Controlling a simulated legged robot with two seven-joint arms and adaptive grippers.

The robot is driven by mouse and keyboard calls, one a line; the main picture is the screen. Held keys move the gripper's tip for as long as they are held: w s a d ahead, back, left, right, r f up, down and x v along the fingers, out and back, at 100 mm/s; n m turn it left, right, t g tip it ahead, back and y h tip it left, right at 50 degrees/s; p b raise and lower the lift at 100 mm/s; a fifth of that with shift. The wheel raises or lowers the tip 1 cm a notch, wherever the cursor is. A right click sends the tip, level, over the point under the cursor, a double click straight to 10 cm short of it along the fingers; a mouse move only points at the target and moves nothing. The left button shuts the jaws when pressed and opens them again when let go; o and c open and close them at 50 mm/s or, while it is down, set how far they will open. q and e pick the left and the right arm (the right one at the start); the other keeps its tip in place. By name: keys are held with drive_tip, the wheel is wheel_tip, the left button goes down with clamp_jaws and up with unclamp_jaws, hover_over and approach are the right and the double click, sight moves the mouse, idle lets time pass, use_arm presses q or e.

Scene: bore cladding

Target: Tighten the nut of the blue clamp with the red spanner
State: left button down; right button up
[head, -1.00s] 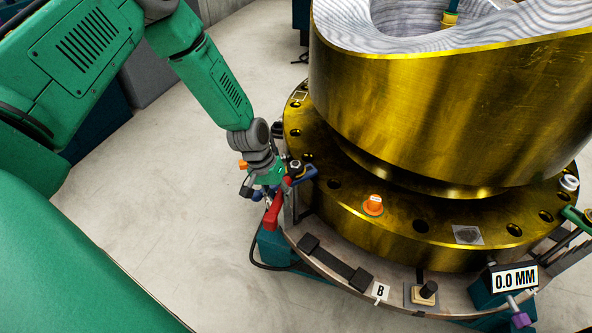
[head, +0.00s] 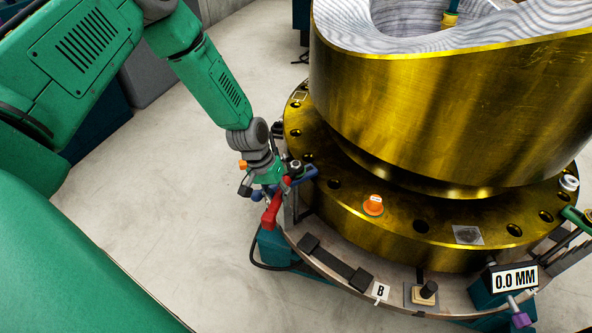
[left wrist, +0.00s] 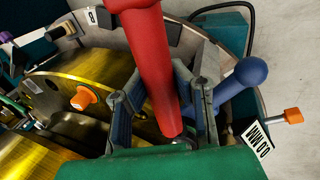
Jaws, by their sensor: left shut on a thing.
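My left gripper (head: 268,188) is at the left edge of the brass flange, shut on the red spanner (head: 271,210). The blue clamp (head: 304,177) is on the flange rim just right of the gripper. Its blue rounded handle (left wrist: 241,76) shows beside the fingers in the left wrist view. A dark nut or bolt head (head: 295,166) shows at the clamp. Whether the spanner is seated on the nut cannot be told. My right gripper is out of view.
The large brass bore (head: 440,110) stands close to the right on its flange (head: 390,228). An orange knob (head: 373,205) sits on the flange. A readout (head: 514,279) shows 0.0 MM. A purple-handled clamp (head: 521,320) is at the lower right. Floor (head: 180,200) left of the gripper is clear.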

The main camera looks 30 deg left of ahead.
use_arm(q)
drive_tip(key=c, duration=2.2)
unclamp_jaws()
drive_tip(key=shift+w, duration=0.1)
clamp_jaws()
drive_tip(key=shift+d+n, duration=0.3)
drive_tip(key=shift+d, duration=0.05)
drive_tip(key=shift+r+p, duration=1.2)
drive_tip(key=shift+p, duration=0.3)
